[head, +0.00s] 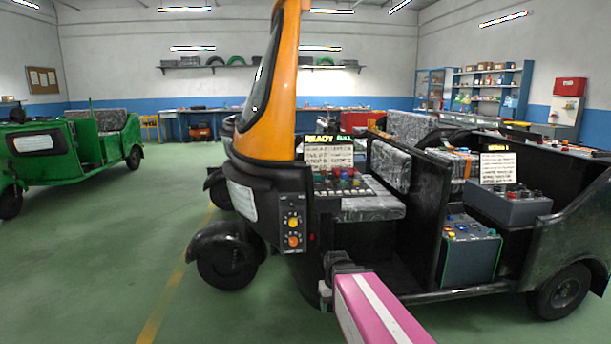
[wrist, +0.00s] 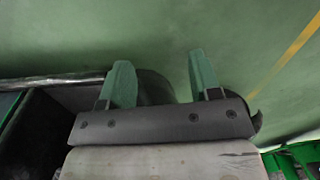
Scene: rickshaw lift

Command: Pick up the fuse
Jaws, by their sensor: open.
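I cannot pick out a fuse for certain in either view; it may be among the small coloured parts on the rickshaw. The black and orange rickshaw (head: 270,110) stands in front of me. Several coloured knobs or parts (head: 340,182) sit on a panel by its front seat, and an orange-knobbed side panel (head: 293,228) is on its front. My gripper (head: 336,264) is low beside the rickshaw's open side, at the end of my pink arm.
A grey box with knobs (head: 508,205) and a control box (head: 470,250) stand in the rickshaw's rear. A sign reading READY (head: 328,153) is above the front panel. A green rickshaw (head: 75,150) is at left. Green floor (head: 120,240) is clear between the vehicles.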

